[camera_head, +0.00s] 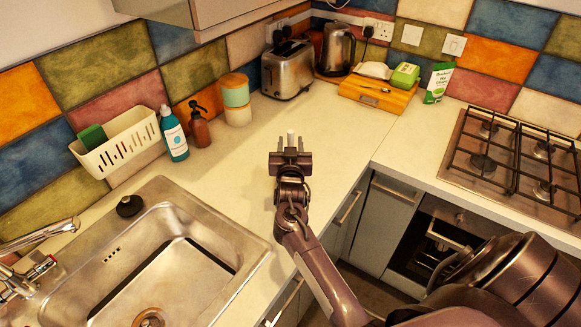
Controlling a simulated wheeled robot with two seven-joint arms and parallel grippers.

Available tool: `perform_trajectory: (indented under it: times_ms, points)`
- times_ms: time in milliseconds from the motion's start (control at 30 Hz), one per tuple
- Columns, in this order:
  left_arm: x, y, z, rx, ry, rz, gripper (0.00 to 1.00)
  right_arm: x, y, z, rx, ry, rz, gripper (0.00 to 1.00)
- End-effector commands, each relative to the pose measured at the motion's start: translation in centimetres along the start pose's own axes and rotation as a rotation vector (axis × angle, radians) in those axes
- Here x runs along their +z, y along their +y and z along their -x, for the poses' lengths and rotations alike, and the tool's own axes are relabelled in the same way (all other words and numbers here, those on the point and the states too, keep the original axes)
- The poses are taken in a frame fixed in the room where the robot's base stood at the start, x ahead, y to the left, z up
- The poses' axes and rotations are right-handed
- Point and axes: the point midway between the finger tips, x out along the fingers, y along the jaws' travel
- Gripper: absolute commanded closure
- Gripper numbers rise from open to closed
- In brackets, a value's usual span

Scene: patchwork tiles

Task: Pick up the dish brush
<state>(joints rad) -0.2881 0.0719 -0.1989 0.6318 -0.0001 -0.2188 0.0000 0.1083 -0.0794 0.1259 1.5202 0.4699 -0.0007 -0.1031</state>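A small round black object with a knob on top (130,205) sits on the back rim of the steel sink, at the left. It may be the dish brush, but I cannot be sure at this size. No long-handled brush shows clearly. My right gripper (290,158) is over the counter near the middle of the view, well to the right of the black object and apart from it. A short pale piece shows at its tip; I cannot tell whether it is held or part of the gripper. My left gripper is out of view.
The steel sink (262,246) and tap (40,232) are at the left. A white caddy (120,142) with a green sponge, a teal bottle (174,134) and a brown pump bottle (198,126) stand behind. A toaster (288,70) is farther back. The central counter is clear.

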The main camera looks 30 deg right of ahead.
Motion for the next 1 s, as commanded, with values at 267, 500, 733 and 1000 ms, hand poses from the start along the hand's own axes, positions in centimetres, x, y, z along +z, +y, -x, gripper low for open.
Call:
perform_trajectory:
  times_ms: [267,500,733,1000]
  points:
    - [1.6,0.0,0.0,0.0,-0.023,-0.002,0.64,0.0,0.0,0.0,0.0,0.0,0.0,0.86]
    - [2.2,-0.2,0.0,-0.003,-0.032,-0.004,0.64,0.0,0.0,0.0,0.0,0.001,0.0,1.0]
    - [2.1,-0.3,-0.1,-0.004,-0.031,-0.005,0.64,-0.3,0.0,0.0,0.0,0.002,-0.001,1.0]
    - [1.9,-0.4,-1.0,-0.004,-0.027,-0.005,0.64,-3.3,0.0,0.0,0.001,0.006,-0.004,1.0]
